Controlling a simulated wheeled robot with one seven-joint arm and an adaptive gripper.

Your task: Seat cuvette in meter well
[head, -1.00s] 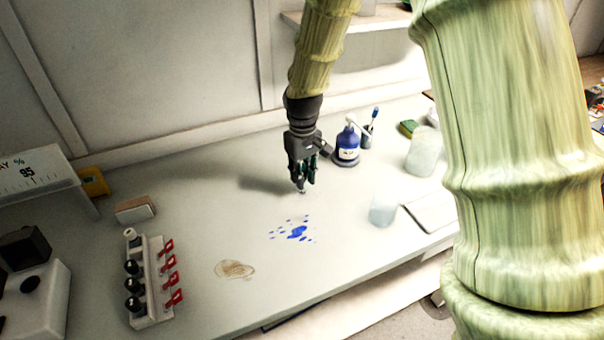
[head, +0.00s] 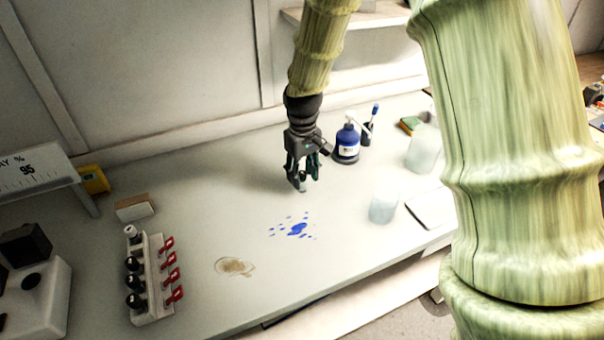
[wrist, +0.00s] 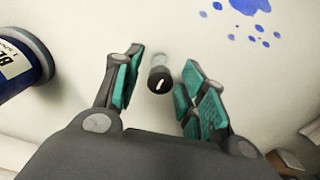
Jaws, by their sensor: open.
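A small vial-like piece, likely the cuvette (head: 303,187), is at the bench surface under my gripper (head: 305,181). In the wrist view the cuvette (wrist: 159,76) has a pale grey body and a dark end with a white mark. It lies between the spread teal-padded fingers of my gripper (wrist: 157,84), with a gap on each side. My gripper is open and points down. A white unit with a black block (head: 25,243) at the far left may be the meter; no well can be made out.
A blue pump bottle (head: 346,146) stands close right of my gripper. A rack with dark knobs and red tags (head: 150,285) and a sign reading 95 (head: 30,172) are at left. A blue splatter (head: 297,230) and brown stain (head: 235,267) mark the bench. A translucent beaker (head: 383,207) stands right.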

